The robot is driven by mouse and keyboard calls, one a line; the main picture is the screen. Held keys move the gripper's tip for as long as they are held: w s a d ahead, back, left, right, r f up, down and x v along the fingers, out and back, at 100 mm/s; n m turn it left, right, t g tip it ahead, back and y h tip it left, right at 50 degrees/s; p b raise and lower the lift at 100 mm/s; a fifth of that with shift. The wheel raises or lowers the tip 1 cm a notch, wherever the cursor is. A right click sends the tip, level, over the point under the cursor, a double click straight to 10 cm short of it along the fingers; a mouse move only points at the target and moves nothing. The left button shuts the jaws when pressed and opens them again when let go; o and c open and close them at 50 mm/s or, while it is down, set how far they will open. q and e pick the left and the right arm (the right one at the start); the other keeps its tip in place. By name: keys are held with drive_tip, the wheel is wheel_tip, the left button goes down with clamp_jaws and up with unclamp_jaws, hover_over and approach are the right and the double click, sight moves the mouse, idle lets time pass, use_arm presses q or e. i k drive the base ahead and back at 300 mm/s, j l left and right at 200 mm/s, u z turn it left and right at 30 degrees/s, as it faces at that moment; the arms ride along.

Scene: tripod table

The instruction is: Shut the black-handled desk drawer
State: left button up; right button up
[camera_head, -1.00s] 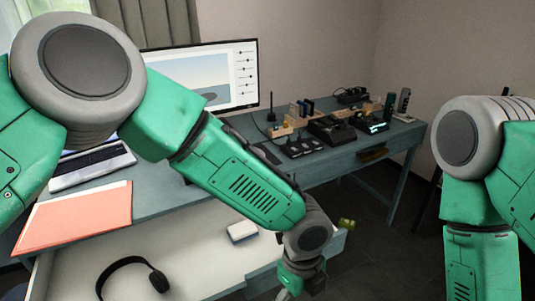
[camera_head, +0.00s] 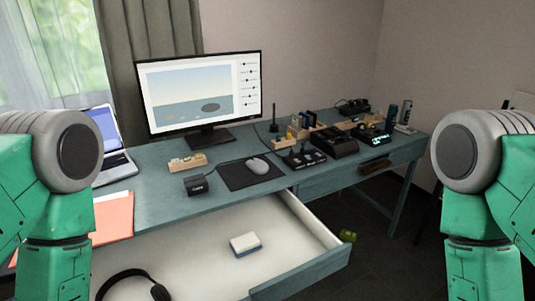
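A wide desk drawer (camera_head: 203,241) stands pulled out from the near side of the blue-grey desk (camera_head: 155,200). Its white inside is open to view, and the top edge of its front panel (camera_head: 302,274) shows at the lower right. The outer face and handle of this drawer are hidden from this angle. Black headphones (camera_head: 133,278) and a small white and blue box (camera_head: 245,244) lie in it. My two arms hang down at the left and right edges. Both grippers are below the picture.
A monitor (camera_head: 203,92), laptop (camera_head: 112,150), orange folder (camera_head: 113,216) and mouse (camera_head: 257,165) on a dark pad are on the desk. Several small devices stand at its right. A second drawer with a brownish handle (camera_head: 374,166) looks shut. A yellow-green object (camera_head: 347,236) shows beside the open drawer's corner.

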sight(194, 259)
drive_tip(key=l+u, duration=0.3)
drive_tip(key=u, duration=0.2)
drive_tip(key=l+u, duration=0.3)
drive_tip(key=u, duration=0.2)
drive_tip(key=l+u, duration=0.3)
drive_tip(key=u, duration=0.15)
drive_tip(key=k, duration=0.05)
